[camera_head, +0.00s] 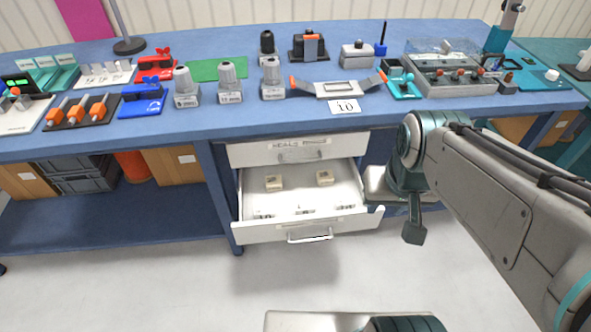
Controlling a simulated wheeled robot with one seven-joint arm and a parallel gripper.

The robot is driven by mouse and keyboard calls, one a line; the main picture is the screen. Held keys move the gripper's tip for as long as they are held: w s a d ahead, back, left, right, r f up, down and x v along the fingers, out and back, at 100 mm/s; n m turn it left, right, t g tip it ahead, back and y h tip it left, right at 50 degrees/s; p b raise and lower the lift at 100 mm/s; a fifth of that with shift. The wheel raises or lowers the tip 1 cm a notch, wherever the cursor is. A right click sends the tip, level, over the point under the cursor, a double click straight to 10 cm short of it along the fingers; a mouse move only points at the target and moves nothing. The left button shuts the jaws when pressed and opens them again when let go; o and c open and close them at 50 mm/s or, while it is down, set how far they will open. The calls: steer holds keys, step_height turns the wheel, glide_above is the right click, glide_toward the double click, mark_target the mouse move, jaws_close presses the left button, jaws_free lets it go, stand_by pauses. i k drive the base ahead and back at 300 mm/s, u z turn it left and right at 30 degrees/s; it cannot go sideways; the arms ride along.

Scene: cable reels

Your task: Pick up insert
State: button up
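A white drawer (243,215) under the blue bench stands pulled open. Two small beige blocks, one on the left (274,183) and one on the right (324,178), lie toward its back. Several small grey-white pieces (305,210) lie along its front; they are too small to make out. I cannot tell which of these is the insert. My gripper (414,233) hangs at the end of my arm, to the right of the drawer and apart from it. Its fingers are seen from the side, so their opening does not show.
A closed drawer (275,153) sits just above the open one. The blue bench top (300,118) carries several grey reducers, fixtures, a card reading 10 (345,107) and orange-handled tools. Crates (85,175) and boxes stand below left. The floor before the drawer is clear.

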mark_target(268, 213)
steer(key=u, duration=2.3)
steer(key=i, duration=1.2)
steer(key=z, duration=2.6)
